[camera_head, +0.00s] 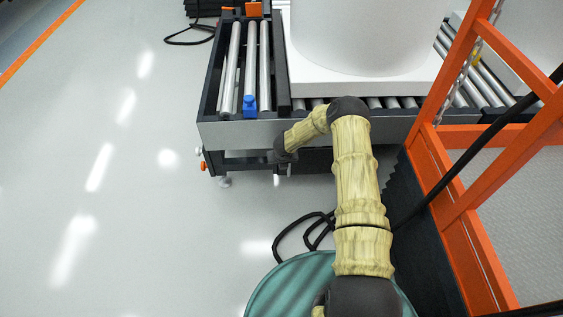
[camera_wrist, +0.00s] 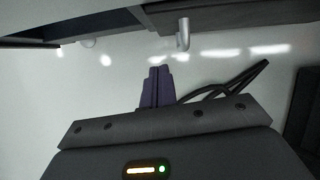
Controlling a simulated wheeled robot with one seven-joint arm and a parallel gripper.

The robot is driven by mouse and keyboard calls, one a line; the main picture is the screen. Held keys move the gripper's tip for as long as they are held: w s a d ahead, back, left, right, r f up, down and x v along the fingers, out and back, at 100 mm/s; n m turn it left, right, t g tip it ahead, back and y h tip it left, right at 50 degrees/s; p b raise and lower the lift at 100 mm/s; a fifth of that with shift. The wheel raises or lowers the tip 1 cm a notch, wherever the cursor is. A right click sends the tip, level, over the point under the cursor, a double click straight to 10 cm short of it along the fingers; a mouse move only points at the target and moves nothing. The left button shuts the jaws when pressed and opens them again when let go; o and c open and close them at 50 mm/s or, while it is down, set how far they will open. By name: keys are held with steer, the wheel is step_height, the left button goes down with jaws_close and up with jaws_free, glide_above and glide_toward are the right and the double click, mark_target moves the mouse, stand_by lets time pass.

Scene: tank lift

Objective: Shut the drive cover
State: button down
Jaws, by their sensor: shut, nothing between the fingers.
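My gripper (camera_wrist: 156,70) is shut and empty, its dark fingers together in the wrist view. In the head view it hangs at the front side of the roller conveyor (camera_head: 235,133), below the frame edge and partly hidden by my arm. A pale bent metal handle (camera_wrist: 183,35) hangs from a dark panel (camera_wrist: 215,15) at the top of the wrist view. It lies just beyond and right of my fingertips, with a visible gap. This panel may be the drive cover; I cannot tell for sure, nor how far open it is.
A large white tank (camera_head: 360,35) stands on the conveyor. A blue block (camera_head: 249,105) sits by the bare rollers. An orange frame (camera_head: 450,190) stands on the right. Black cable (camera_head: 290,230) lies on the floor. The floor at left is clear.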

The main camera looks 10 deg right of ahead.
steer(key=p+v, duration=0.4)
steer(key=v, duration=0.2)
steer(key=shift+r, duration=0.4)
steer(key=shift+a, duration=0.15)
steer(key=s+a+r+n+t+y, duration=0.1)
steer(key=s+a+r+n, duration=0.15)
steer(key=r+n, duration=0.8)
steer(key=s+a+r+n+y, duration=0.1)
steer(key=s+r+n, duration=0.3)
steer(key=r+n, duration=0.65)
steer(key=s+d+r+n+g+h, duration=0.1)
steer(key=s+r+n, duration=0.4)
steer(key=s, duration=0.3)
steer(key=s+d+r+n+g, duration=0.1)
steer(key=s+d+r+n, duration=0.1)
steer(key=s+r+n, duration=0.45)
steer(key=s+d+r+n+g+h, duration=0.15)
steer(key=s+n, duration=0.25)
steer(key=s, duration=0.6)
step_height(320, 180, up, 35)
steer(key=p, duration=3.4)
steer(key=shift+w+a+t+y, duration=0.2)
steer(key=shift+a+t+y, duration=0.05)
steer(key=shift+t+y, duration=0.1)
